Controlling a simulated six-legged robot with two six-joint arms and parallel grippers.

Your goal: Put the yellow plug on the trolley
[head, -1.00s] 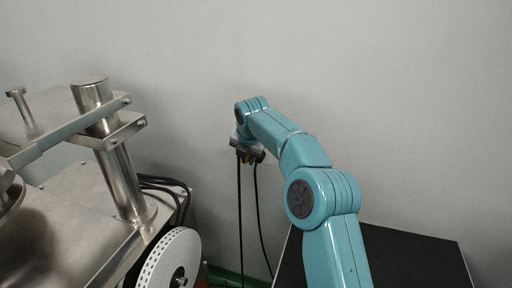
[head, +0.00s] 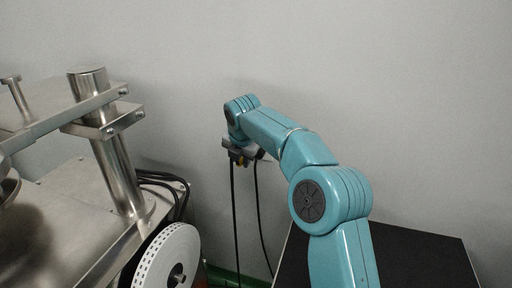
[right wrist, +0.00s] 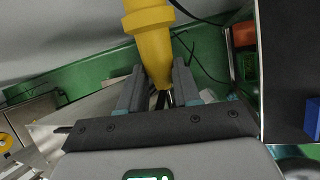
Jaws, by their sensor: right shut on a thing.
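The yellow plug (right wrist: 152,45) shows large in the right wrist view, between the fingers of my right gripper (right wrist: 158,92). The gripper is shut on it. In the head view my right gripper (head: 242,155) is in front of the grey wall, with only a small yellow spot of the plug showing. Black cables hang down from there. A black-topped surface (head: 420,262), perhaps the trolley, stands at the lower right, to the right of the gripper and partly behind my right arm. My left gripper is not in view.
A steel machine (head: 120,175) with a post and bracket fills the left side. A white perforated reel (head: 150,258) is at its front, with black cables (head: 165,185) behind. The visible part of the black top is bare.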

